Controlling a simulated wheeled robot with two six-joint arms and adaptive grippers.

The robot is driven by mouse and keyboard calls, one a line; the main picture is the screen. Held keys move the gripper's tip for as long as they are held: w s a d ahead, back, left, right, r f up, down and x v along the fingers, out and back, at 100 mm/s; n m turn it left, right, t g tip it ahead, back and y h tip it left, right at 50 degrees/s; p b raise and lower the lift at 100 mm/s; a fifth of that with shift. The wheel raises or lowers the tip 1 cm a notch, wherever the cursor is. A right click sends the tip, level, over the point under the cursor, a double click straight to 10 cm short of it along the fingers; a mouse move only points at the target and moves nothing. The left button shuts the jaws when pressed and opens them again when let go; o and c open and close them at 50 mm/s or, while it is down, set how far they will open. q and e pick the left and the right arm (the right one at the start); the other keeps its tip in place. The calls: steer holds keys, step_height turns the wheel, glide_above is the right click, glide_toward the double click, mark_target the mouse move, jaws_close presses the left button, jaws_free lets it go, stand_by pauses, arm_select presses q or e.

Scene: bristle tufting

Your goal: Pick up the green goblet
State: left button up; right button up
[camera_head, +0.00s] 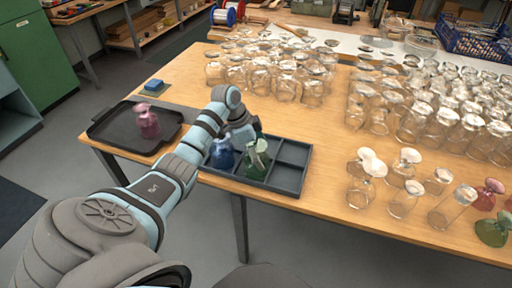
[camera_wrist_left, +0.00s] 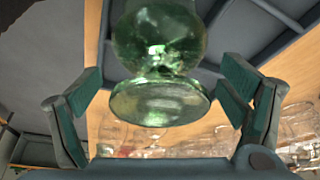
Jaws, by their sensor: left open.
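A green glass goblet (camera_head: 257,162) stands in a compartment of the dark divided tray (camera_head: 290,178) near the table's front edge. My left gripper (camera_head: 251,138) is just above and behind it, and the arm partly covers that area. In the left wrist view the green goblet (camera_wrist_left: 158,50) is between the two open fingers of my left gripper (camera_wrist_left: 162,72), with a gap on each side. Its round disc-shaped end faces the camera. A blue goblet (camera_head: 221,153) stands in the compartment to its left. My right gripper is not in view.
A black tray (camera_head: 110,128) with a pink goblet (camera_head: 148,122) lies left, near a blue sponge-like block (camera_head: 154,85). Many clear glasses crowd the right and back. Another green goblet (camera_head: 493,231) is at far right. Bare wood (camera_head: 315,130) shows behind the divided tray.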

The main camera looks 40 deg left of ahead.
arm_select(q)
steer(key=shift+w+d+f, duration=0.2)
steer(key=shift+d+f, duration=0.05)
steer(key=shift+f, duration=0.3)
steer(key=shift+r, duration=0.1)
steer(key=c, duration=1.4)
steer(key=shift+r, duration=0.1)
steer(key=shift+c, duration=0.2)
